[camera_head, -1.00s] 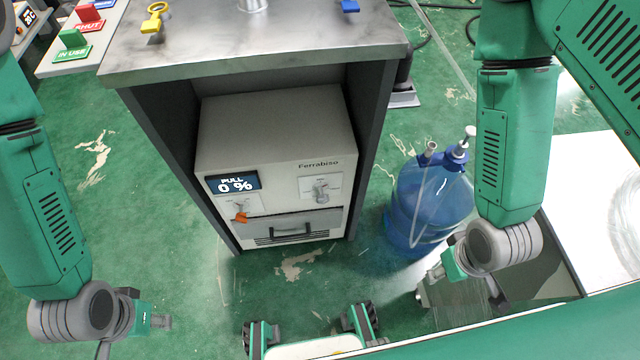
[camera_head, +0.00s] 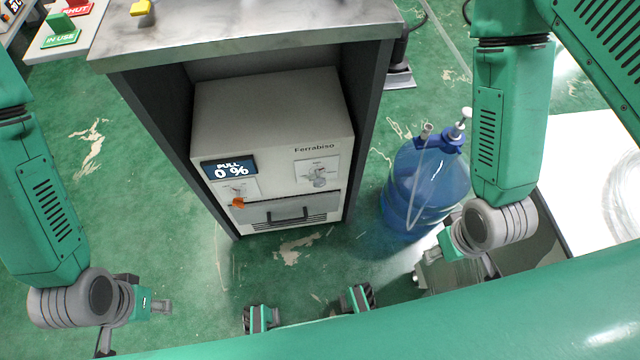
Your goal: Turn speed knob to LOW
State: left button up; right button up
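A pale machine marked Ferrabiso (camera_head: 270,130) sits in the open bay under the bench. Its screen (camera_head: 229,169) reads "PULL 0 %". A small orange-tipped control (camera_head: 238,201) is below the screen. A grey metal knob (camera_head: 318,177) is on the right of the front panel; its labels are too small to read. My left gripper (camera_head: 161,306) is at the lower left, apart from the machine, and its fingers are too small to judge. My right gripper (camera_head: 420,277) is low in front of the blue jug, apart from the machine; its fingers are partly unclear.
The grey-topped bench (camera_head: 250,30) surrounds the machine on its sides and top. A blue water jug (camera_head: 428,185) stands right of it. A side table with green IN USE and red SHUT signs (camera_head: 62,32) is at upper left.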

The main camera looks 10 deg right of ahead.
aim_at(319, 182)
jog(key=k+j, duration=0.1)
jog(key=j, duration=0.15)
jog(key=j+z, duration=0.1)
jog(key=z, duration=0.25)
jog(key=k+j+z, duration=0.1)
jog(key=z, duration=0.25)
jog(key=j+z, duration=0.1)
jog(key=z, duration=0.9)
jog(key=k+l, duration=0.05)
